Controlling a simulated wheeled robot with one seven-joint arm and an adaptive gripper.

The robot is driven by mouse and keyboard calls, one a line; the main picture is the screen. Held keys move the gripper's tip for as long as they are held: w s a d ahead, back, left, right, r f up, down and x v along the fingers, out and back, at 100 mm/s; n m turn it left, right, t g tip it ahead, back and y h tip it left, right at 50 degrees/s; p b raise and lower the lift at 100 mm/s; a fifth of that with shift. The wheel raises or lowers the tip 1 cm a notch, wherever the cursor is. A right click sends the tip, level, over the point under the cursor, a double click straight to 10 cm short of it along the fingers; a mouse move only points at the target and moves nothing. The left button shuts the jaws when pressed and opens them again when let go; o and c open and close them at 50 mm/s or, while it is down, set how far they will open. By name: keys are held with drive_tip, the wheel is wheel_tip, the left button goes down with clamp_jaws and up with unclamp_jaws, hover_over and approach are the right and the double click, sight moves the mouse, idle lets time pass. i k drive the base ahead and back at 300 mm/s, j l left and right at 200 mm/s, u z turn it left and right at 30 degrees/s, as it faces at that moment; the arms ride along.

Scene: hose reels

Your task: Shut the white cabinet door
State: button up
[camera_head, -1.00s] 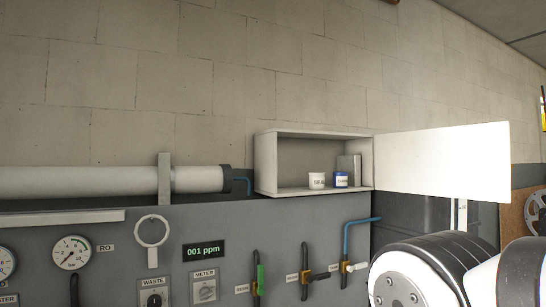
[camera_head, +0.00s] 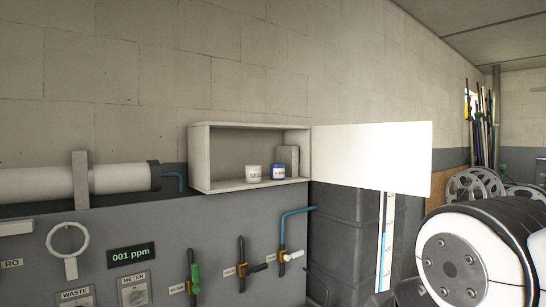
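The white cabinet (camera_head: 199,160) hangs on the block wall, its front open. Its white door (camera_head: 371,158) stands wide open, swung out to the right from the cabinet's right edge. My gripper is not in view.
Below the cabinet is a grey panel with a ppm display (camera_head: 132,252), valves and a blue pipe (camera_head: 296,212). A large grey pipe (camera_head: 110,179) runs to the left. Dark containers (camera_head: 340,220) stand under the door. Hose reels (camera_head: 478,184) are at the right.

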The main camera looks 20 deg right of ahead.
sight(394, 158)
drive_tip(key=i+l+z, duration=0.15)
drive_tip(key=z, duration=0.25)
drive_tip(key=i+l+z, duration=0.1)
drive_tip(key=z, duration=0.35)
drive_tip(key=i+z, duration=0.4)
drive_tip(key=i+l+z, duration=0.2)
drive_tip(key=i+z, duration=0.55)
drive_tip(key=i+j+z, duration=0.1)
drive_tip(key=i+z, duration=0.25)
drive_tip(key=i, duration=0.2)
drive_tip(key=i+u, duration=0.15)
drive_tip(key=i, duration=0.25)
drive_tip(key=i+l+u, duration=0.2)
drive_tip(key=i, duration=0.25)
drive_tip(key=i+l+u, duration=0.15)
drive_tip(key=i, duration=0.25)
drive_tip(key=i+u, duration=0.15)
drive_tip(key=u, duration=0.25)
drive_tip(key=i+u, duration=0.1)
drive_tip(key=u, duration=0.3)
drive_tip(key=i+l+u, duration=0.1)
drive_tip(key=u, duration=0.75)
drive_tip(key=i+l+u, duration=0.1)
drive_tip(key=u, duration=0.85)
drive_tip(key=l+u, duration=0.1)
drive_tip(key=u, duration=0.4)
drive_tip(key=l+u, duration=0.1)
drive_tip(key=u, duration=0.35)
